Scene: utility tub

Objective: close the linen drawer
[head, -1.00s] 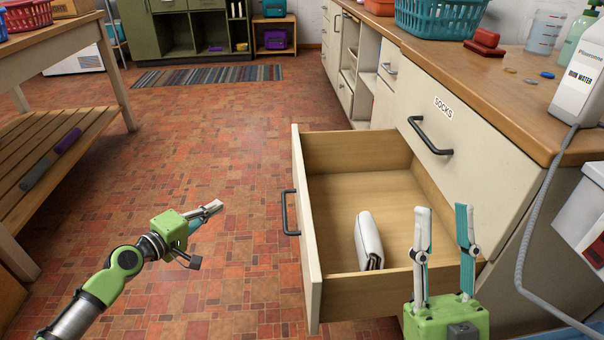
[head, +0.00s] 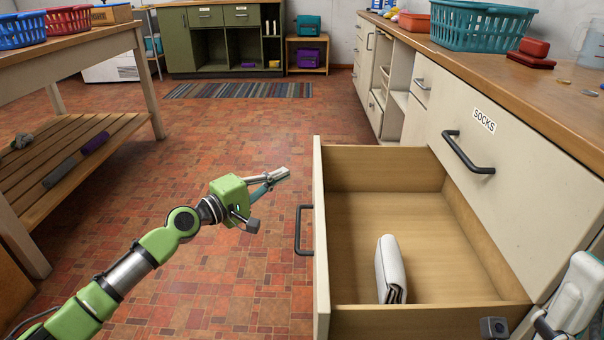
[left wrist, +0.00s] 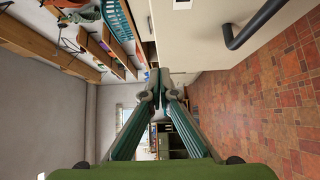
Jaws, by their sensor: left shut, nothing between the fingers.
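The open drawer (head: 322,240) is pulled well out of the cream counter. Its front faces left and has a dark bar handle (head: 302,231). Any label on that front is turned away from view. A folded white cloth (head: 391,270) lies in it. My left gripper (head: 283,174) is shut and empty, to the left of the drawer front, apart from it and near the handle's height in the picture. The left wrist view shows its closed fingers (left wrist: 160,90) and a dark handle (left wrist: 228,42) on a pale front. Part of my right gripper (head: 574,290) shows at the lower right edge; its fingertips are unclear.
A shut drawer labelled SOCKS (head: 530,160) is above the open one. A teal basket (head: 475,25) and red box stand on the counter. A wooden table (head: 85,55) with a slatted shelf is at the left. The tiled floor (head: 230,130) between is clear.

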